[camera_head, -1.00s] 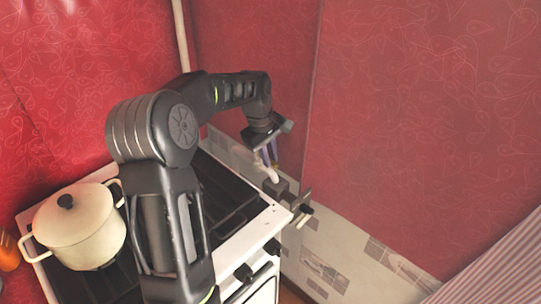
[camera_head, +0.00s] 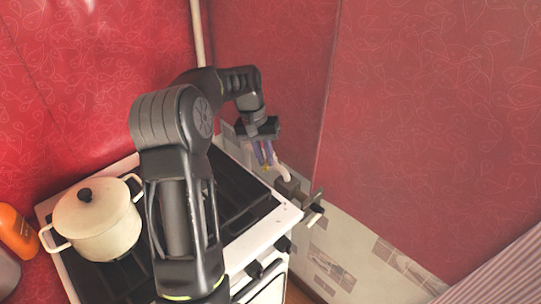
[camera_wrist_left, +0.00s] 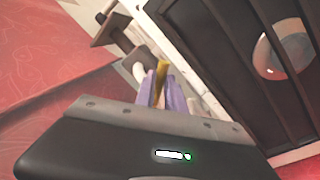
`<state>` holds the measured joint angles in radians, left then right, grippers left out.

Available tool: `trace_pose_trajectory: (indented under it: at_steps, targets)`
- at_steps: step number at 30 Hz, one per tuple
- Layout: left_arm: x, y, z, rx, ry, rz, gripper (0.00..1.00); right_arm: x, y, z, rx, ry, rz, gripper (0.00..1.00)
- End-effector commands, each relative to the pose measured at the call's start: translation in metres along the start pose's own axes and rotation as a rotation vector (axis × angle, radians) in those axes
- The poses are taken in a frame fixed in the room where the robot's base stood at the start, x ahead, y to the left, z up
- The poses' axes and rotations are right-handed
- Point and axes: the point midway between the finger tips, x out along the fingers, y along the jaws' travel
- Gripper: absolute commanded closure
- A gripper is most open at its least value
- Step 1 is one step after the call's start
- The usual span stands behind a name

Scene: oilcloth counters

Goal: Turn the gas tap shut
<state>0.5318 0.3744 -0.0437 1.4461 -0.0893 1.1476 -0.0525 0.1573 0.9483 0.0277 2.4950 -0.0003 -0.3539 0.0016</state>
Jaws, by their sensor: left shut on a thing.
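The gas tap's yellow lever (camera_wrist_left: 161,72) shows between the purple fingers of my left gripper (camera_wrist_left: 162,92) in the left wrist view. In the head view my left gripper (camera_head: 264,160) points down behind the stove's right back corner, with a bit of yellow (camera_head: 265,168) at its fingertips. It is shut on the lever. A pale curved pipe (camera_head: 283,172) is just right of the fingers; it also shows in the wrist view (camera_wrist_left: 139,72). The tap's body is mostly hidden by the fingers. My right gripper is not in view.
The stove (camera_head: 262,232) has a cream lidded pot (camera_head: 98,222) on its left side. An orange bottle (camera_head: 15,232) stands farther left. A grey bracket-like fitting (camera_head: 314,206) juts out right of the pipe. Red walls close in behind.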

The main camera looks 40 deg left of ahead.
Motion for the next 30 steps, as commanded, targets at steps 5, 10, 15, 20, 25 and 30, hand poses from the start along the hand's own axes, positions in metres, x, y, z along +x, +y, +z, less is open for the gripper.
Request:
trace_pose_trajectory:
  at_steps: [5, 10, 15, 20, 25, 30]
  targets:
    - [-0.004, -0.010, -0.003, 0.162, -0.031, -0.001, 1.00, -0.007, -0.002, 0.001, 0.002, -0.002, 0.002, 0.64]
    - [-0.006, -0.018, -0.006, 0.314, -0.061, -0.001, 1.00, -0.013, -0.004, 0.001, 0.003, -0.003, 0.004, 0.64]
    - [-0.007, -0.024, -0.009, 0.438, -0.084, -0.002, 1.00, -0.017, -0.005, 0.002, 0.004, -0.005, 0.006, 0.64]
    - [-0.007, -0.028, -0.012, 0.520, -0.100, -0.002, 1.00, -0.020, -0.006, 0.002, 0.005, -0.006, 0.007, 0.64]
    - [-0.007, -0.030, -0.013, 0.568, -0.109, -0.002, 1.00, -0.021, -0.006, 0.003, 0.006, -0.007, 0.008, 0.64]
    - [-0.007, -0.031, -0.014, 0.582, -0.112, -0.002, 1.00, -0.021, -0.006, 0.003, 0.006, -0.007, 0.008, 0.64]
